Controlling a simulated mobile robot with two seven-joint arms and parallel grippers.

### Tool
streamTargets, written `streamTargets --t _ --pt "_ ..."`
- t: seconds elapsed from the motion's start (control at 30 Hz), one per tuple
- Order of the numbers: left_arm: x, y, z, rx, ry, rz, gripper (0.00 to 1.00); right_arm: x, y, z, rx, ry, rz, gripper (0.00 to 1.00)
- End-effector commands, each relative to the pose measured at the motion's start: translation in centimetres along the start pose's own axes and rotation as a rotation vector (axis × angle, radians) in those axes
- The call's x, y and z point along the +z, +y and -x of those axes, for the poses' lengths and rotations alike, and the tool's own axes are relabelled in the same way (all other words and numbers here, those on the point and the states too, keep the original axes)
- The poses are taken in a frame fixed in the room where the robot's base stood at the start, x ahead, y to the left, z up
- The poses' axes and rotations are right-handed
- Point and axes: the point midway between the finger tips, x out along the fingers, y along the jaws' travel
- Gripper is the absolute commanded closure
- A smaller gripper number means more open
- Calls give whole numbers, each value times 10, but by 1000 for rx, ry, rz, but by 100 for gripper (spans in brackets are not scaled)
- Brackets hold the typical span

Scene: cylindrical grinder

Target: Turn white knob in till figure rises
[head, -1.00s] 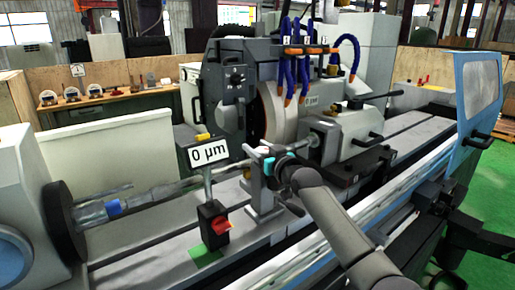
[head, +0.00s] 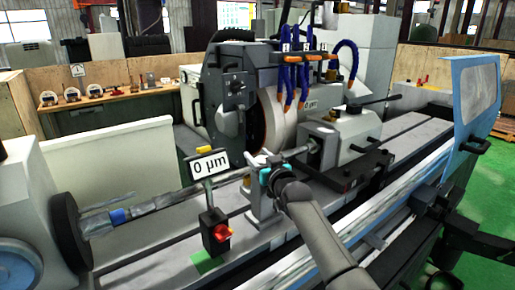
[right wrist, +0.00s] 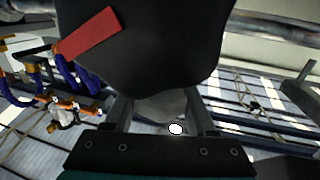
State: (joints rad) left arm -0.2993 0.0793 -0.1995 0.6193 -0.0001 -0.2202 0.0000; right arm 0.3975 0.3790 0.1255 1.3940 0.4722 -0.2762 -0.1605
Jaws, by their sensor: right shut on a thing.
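A sign on a post, reading "0 µm" (head: 208,164), stands in front of the long workpiece (head: 150,208) in the head view. My right gripper (head: 262,166) is at the top of the grey workpiece support (head: 262,205), right of the sign. It is shut on a small part there, presumably the white knob, which my gripper mostly hides. In the right wrist view, the fingers (right wrist: 162,112) stand on either side of a grey piece, with a small white spot (right wrist: 175,129) below it. My left gripper is out of view.
The tailstock (head: 345,140) is close on the right.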

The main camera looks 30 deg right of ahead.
Motion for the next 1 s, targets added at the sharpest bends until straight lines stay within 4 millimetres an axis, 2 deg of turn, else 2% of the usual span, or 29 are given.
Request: streamTargets --t 0.03,0.1,0.4,0.6,1.0 --pt "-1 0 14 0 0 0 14 -4 -1 0 22 -5 -7 100" --pt "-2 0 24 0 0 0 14 -4 0 0 56 -4 -7 100" --pt "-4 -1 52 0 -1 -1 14 -3 3 0 213 -3 -11 100" --pt "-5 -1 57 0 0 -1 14 0 6 1 318 -2 -11 100" --pt "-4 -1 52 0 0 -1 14 1 11 2 458 0 -5 100"
